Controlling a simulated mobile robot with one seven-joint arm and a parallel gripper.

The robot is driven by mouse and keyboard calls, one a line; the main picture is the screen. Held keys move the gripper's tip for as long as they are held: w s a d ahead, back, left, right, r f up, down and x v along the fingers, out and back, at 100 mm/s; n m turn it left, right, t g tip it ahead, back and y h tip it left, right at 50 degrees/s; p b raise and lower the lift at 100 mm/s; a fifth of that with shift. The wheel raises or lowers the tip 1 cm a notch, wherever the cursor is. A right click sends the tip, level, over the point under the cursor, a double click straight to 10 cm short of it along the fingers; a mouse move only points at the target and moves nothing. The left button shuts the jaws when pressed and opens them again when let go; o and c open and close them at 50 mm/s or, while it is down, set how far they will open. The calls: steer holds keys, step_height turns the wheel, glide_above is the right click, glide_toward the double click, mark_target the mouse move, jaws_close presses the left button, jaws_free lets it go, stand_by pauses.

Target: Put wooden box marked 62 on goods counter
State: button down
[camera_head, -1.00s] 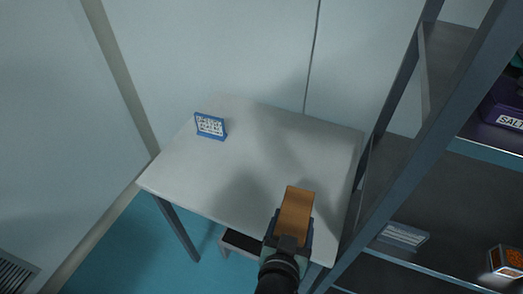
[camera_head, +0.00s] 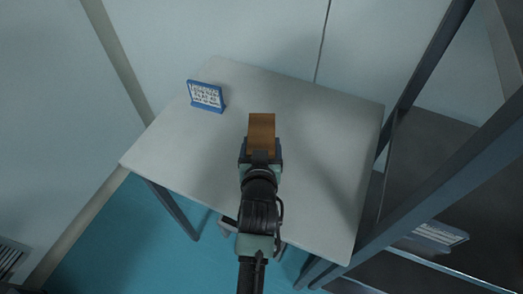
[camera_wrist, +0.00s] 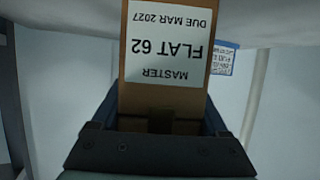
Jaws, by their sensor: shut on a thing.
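The wooden box (camera_head: 261,130) is brown. In the wrist view the box (camera_wrist: 163,101) carries a white label, upside down, reading "MASTER FLAT 62 DUE MAR 2027". My gripper (camera_head: 260,153) is shut on the box and holds it over the middle of a light grey table (camera_head: 320,130), taken as the goods counter. In the wrist view my gripper (camera_wrist: 160,120) has a jaw on each side of the box. I cannot tell how high the box is above the tabletop.
A blue-framed sign (camera_head: 206,96) stands at the table's far left; its text is too small to read surely. A dark metal shelf rack (camera_head: 420,150) stands close on the right. Pale walls are behind and left. The tabletop is otherwise clear.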

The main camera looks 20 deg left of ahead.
steer(key=shift+f, duration=1.6)
steer(key=shift+f, duration=0.1)
jaws_free()
steer(key=shift+f, duration=0.15)
